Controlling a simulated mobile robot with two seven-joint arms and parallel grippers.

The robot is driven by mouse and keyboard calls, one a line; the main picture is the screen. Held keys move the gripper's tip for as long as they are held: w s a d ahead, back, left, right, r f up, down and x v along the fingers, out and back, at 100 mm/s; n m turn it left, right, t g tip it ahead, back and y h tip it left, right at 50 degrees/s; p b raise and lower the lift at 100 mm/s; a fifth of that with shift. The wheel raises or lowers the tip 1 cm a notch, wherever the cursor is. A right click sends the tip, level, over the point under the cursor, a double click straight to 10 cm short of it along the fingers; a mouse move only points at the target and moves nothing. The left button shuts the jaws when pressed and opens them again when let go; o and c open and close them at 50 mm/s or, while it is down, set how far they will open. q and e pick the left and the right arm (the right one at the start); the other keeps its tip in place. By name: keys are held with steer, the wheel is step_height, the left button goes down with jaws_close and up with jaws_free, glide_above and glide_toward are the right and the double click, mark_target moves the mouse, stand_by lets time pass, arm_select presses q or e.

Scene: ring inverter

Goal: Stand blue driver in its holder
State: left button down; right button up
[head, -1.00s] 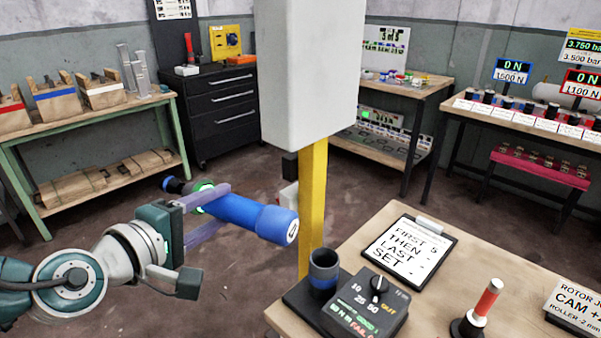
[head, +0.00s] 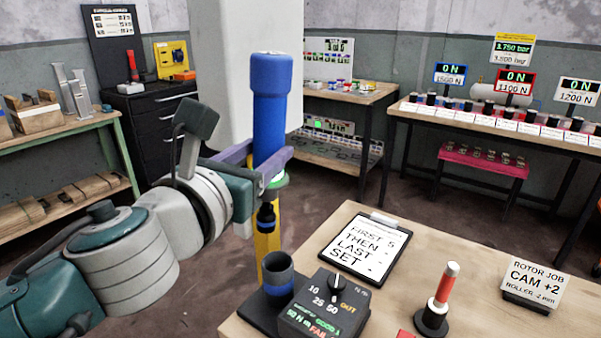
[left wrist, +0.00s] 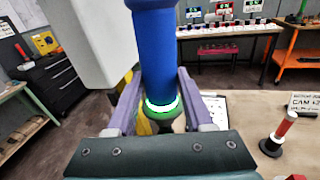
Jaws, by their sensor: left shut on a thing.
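The blue driver (head: 271,105) stands upright in my left gripper (head: 268,170), its wide blue end up and its dark tip down. The purple fingers are shut on it just above its green glowing ring. The left wrist view shows the driver (left wrist: 155,55) between the two fingers of the gripper (left wrist: 158,105). The holder, a dark cup with a blue band (head: 278,275), stands at the table's left corner. In the head view the driver's tip is above the cup and apart from it. My right gripper is not in view.
A dial box (head: 325,308) adjoins the cup on its right. A clipboard (head: 362,247) lies behind it. A red and white handled tool (head: 441,295) stands farther right on the table (head: 400,270). A yellow post (head: 266,243) rises behind the cup.

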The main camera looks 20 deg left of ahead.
arm_select(q)
steer(key=shift+w+d+r+n, duration=0.15)
steer(key=shift+d+r+n, duration=0.05)
steer(key=shift+r+n, duration=0.35)
steer(key=shift+r, duration=0.1)
step_height(320, 180, down, 17)
steer(key=b, duration=1.5)
steer(key=shift+r, duration=0.2)
steer(key=shift+f+b, duration=0.2)
steer(key=shift+b, duration=0.25)
